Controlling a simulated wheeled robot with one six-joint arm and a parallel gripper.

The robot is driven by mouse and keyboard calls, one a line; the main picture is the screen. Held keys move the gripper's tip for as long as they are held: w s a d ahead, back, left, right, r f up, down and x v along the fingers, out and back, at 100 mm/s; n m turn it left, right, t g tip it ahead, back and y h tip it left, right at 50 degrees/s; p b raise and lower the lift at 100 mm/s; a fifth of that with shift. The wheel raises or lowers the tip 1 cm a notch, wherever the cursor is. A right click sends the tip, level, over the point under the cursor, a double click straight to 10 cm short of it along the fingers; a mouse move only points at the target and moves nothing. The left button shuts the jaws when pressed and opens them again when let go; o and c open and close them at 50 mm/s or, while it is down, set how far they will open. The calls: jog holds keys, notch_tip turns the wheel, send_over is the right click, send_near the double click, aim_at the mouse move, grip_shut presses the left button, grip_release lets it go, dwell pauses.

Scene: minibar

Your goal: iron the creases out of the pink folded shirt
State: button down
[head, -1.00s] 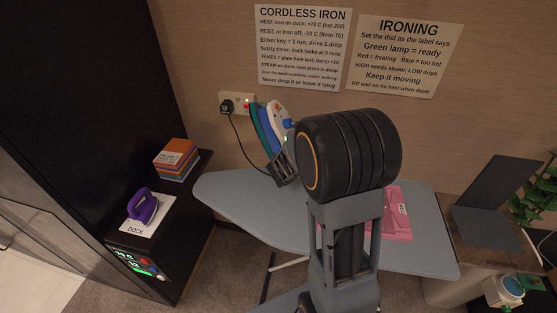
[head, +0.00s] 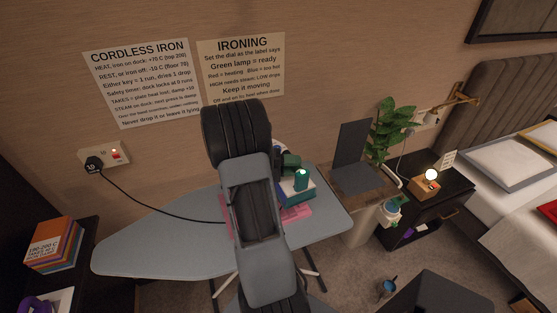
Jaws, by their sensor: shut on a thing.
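The pink folded shirt (head: 297,213) lies on the grey-blue ironing board (head: 150,250). My arm covers much of it. The iron (head: 300,190) has a dark blue and white body with a lit green lamp on its top. It is low over the shirt's upper right part; I cannot tell whether its plate touches the cloth. My gripper (head: 287,162) is at the iron's upper end, partly hidden behind my arm, and is shut on the iron.
A black cord runs from the wall socket (head: 105,155) across the board behind my arm. A dark upright panel (head: 350,142) and a plant (head: 390,128) stand right of the board. A bedside table with a lit lamp (head: 431,176) is farther right.

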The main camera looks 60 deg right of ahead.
aim_at(279, 193)
jog(key=shift+s+r+y, duration=0.2)
jog(key=shift+s+y, duration=0.15)
jog(key=shift+y, duration=0.05)
jog(key=shift+w+a+r+p, duration=0.15)
jog(key=shift+r+p, duration=0.05)
jog(key=shift+p, duration=0.65)
jog(key=shift+f+b, duration=1.95)
jog(key=shift+f, duration=2.65)
jog(key=shift+f, duration=0.65)
jog(key=shift+a, duration=0.15)
jog(key=shift+w+a+p, duration=0.35)
jog(key=shift+w+a, duration=0.3)
jog(key=shift+a, duration=0.25)
jog(key=shift+w+a, duration=0.15)
jog(key=shift+w+a+f+p, duration=0.15)
jog(key=shift+w+a, duration=0.15)
jog(key=shift+a, duration=0.15)
jog(key=shift+w+a+r+p, duration=0.15)
jog(key=shift+w+a, duration=0.1)
jog(key=shift+a, duration=0.2)
jog(key=shift+f, duration=0.1)
